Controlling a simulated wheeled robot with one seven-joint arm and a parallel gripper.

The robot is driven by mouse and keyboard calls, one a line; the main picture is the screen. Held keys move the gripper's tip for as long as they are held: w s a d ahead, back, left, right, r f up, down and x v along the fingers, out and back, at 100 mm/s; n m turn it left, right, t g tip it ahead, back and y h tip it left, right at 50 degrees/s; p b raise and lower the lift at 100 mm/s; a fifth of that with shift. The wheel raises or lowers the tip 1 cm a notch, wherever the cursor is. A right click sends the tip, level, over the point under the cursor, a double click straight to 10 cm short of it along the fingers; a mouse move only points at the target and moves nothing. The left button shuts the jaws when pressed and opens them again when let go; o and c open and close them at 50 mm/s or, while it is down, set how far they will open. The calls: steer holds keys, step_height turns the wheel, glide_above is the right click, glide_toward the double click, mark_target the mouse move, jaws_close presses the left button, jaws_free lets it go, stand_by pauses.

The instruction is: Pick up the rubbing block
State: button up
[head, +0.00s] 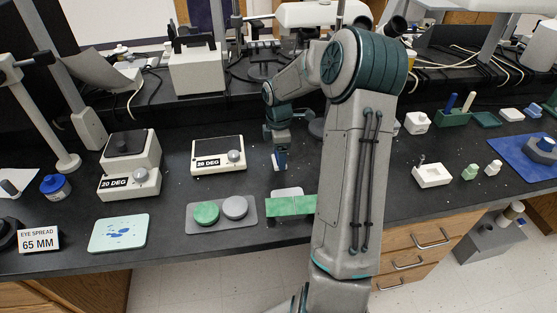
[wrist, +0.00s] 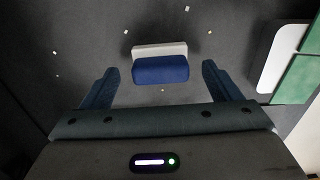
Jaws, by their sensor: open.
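The rubbing block looks to be the small blue block with a white layer (wrist: 160,70) on the dark bench in the wrist view. It lies between and just ahead of the two spread fingers of my gripper (wrist: 160,88), with clear gaps on both sides. In the head view my gripper (head: 279,163) points down over the bench right of the middle 20 DEG box. There the block (head: 279,160) shows only as a small blue and white patch at the fingers, partly hidden. My gripper is open and empty.
A 20 DEG box (head: 218,155) stands left of my gripper. A grey tray with a green and a grey disc (head: 222,225) and a green slab (head: 291,206) lie nearer the front edge. Small pale specks dot the bench.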

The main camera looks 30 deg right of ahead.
steer(key=shift+f, duration=0.8)
steer(key=c, duration=1.1)
step_height(320, 180, up, 10)
steer(key=shift+r+p, duration=0.1)
steer(key=shift+p, duration=0.3)
